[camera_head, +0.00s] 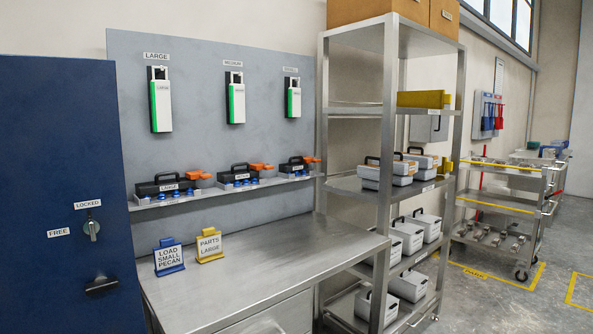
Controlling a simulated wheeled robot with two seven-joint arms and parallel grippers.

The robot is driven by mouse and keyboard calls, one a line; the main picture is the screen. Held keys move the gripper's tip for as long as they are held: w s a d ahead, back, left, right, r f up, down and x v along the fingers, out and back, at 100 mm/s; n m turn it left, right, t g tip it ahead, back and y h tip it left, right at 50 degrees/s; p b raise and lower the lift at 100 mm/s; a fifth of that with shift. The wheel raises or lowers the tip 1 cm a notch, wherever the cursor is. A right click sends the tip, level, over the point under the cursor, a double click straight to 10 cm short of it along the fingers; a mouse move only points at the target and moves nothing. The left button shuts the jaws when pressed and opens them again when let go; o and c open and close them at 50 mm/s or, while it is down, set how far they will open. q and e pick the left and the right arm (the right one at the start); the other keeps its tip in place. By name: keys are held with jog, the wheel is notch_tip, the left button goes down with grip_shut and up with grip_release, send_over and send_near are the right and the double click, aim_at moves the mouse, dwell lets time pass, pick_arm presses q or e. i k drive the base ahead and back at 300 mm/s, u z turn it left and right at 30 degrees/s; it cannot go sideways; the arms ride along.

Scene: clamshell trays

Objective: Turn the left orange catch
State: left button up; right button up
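I cannot make out for certain a left orange catch. Orange parts show on the wall ledge beside black cases: one at the left by the LARGE label (201,175), a middle one (262,168) and a right one (312,161). They are too small to tell whether any is a catch. Grey and white cases with black handles stand on the metal rack, such as a white one (429,224) on a middle shelf; no orange catch shows on them. Neither of my grippers is in view.
A dark blue cabinet (60,150) at the left has a knob (92,228) between FREE and LOCKED labels. A steel bench (270,270) holds a blue sign (168,255) and a yellow sign (209,245); its right part is clear. A cart (500,210) stands at the right beside open floor.

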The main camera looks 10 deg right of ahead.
aim_at(198, 174)
jog(key=z, duration=1.55)
jog(key=i, duration=0.85)
jog(key=u, duration=0.8)
